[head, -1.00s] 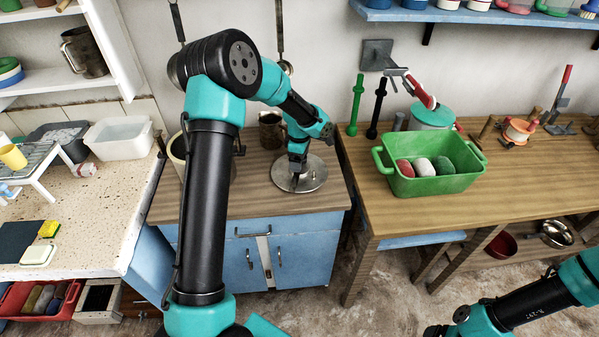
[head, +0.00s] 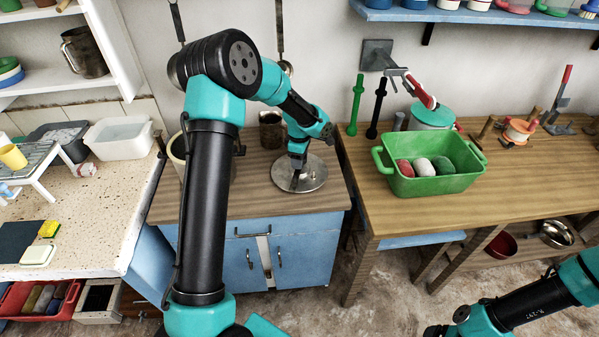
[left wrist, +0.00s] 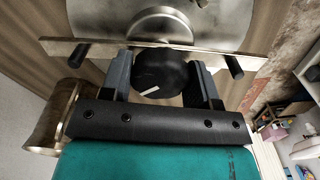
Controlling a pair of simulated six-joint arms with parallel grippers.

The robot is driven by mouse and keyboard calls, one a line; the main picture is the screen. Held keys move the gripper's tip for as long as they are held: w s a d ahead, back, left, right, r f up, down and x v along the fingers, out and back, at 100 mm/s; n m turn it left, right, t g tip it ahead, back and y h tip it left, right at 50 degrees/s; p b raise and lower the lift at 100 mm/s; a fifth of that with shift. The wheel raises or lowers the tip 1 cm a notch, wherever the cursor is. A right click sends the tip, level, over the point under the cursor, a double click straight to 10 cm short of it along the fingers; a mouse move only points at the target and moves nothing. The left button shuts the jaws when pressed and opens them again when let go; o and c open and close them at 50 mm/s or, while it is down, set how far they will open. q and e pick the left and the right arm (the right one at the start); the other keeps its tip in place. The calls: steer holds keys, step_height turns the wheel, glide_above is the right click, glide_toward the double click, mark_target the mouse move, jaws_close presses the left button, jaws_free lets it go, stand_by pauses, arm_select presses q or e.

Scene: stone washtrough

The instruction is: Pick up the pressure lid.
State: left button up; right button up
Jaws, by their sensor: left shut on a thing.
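The pressure lid (head: 315,177) is a round grey metal disc over the wooden top of the blue cabinet. In the left wrist view the lid (left wrist: 220,15) shows a metal crossbar with black end grips and a round black knob in the middle. My left gripper (head: 296,178) reaches down onto the lid from above. In the left wrist view its fingers (left wrist: 160,75) stand on both sides of the black knob and are shut on it. The lid looks level and at the cabinet top; I cannot tell any gap beneath it. My right gripper is out of view.
A dark metal pot (head: 271,130) stands just behind the lid, and a pale crock (head: 178,158) stands left, partly behind my arm. A green tub (head: 430,185) with rolled cloths sits on the wooden bench to the right. The cabinet top in front is clear.

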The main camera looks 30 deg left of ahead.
arm_select(q)
steer(key=shift+r, duration=0.15)
jaws_close()
steer(key=shift+r, duration=0.5)
step_height(320, 180, up, 2)
steer(key=shift+r, duration=0.25)
steer(key=s+d+r, duration=0.1)
steer(key=s+d, duration=0.7)
steer(key=s, duration=0.5)
steer(key=shift+s+d, duration=0.25)
steer(key=shift+r, duration=0.15)
